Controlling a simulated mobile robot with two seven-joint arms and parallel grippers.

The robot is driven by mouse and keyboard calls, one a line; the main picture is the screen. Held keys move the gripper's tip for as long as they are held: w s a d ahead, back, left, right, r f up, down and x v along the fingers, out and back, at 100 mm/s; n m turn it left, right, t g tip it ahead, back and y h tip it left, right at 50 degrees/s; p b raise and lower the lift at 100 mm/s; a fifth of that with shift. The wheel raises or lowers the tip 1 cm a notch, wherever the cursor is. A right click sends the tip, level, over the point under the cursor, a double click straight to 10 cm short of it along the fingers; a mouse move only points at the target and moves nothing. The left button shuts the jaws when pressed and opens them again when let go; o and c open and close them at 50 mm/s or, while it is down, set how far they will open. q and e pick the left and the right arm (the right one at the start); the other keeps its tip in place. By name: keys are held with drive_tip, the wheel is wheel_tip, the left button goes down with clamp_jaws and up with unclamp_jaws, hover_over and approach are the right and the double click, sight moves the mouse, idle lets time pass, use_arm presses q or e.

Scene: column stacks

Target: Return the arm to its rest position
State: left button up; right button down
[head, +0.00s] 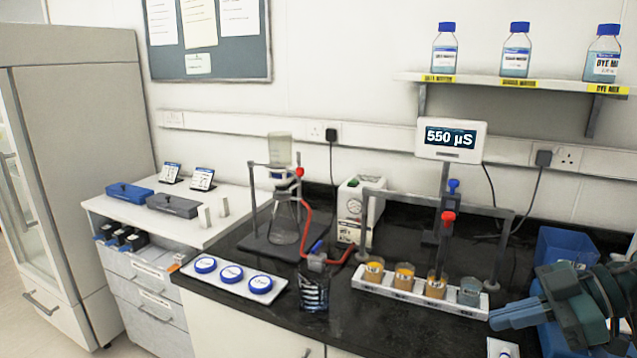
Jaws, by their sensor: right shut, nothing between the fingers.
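My right gripper (516,314) comes in from the right edge, low over the black bench. Its fingers are shut with nothing between them and point left. The fingertips are just right of the white rack (420,302), which holds several small beakers, some with orange-brown contents and one (470,292) with grey-blue contents at the right end. I cannot tell whether the fingers touch the rack. My left gripper is not in view.
A grey frame (515,230) with a probe stands over the rack, below a display reading 550 µS (450,139). Blue bins (563,245) stand behind my right arm. A filter flask (285,222) and a tray of blue lids (232,290) are further left.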

wheel_tip(320, 180, down, 19)
drive_tip(key=s+a+m+t+h, duration=0.3)
drive_tip(key=m+t+h, duration=0.1)
drive_tip(key=m+t, duration=0.5)
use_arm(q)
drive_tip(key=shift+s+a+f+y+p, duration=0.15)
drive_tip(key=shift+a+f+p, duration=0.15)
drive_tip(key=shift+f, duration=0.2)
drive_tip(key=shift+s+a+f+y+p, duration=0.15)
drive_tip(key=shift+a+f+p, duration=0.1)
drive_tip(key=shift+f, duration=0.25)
use_arm(e)
drive_tip(key=s+a+f+m+g+h, duration=0.2)
drive_tip(key=s+a+f+h, duration=0.1)
drive_tip(key=s+a+f, duration=0.6)
drive_tip(key=a+f, duration=0.1)
drive_tip(key=a, duration=0.3)
drive_tip(key=shift+f+m+g+h, duration=0.3)
drive_tip(key=shift+f+m+g, duration=0.1)
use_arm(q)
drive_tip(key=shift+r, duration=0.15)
use_arm(e)
drive_tip(key=shift+s, duration=0.1)
drive_tip(key=c, duration=2.2)
unclamp_jaws()
drive_tip(key=shift+d, duration=0.1)
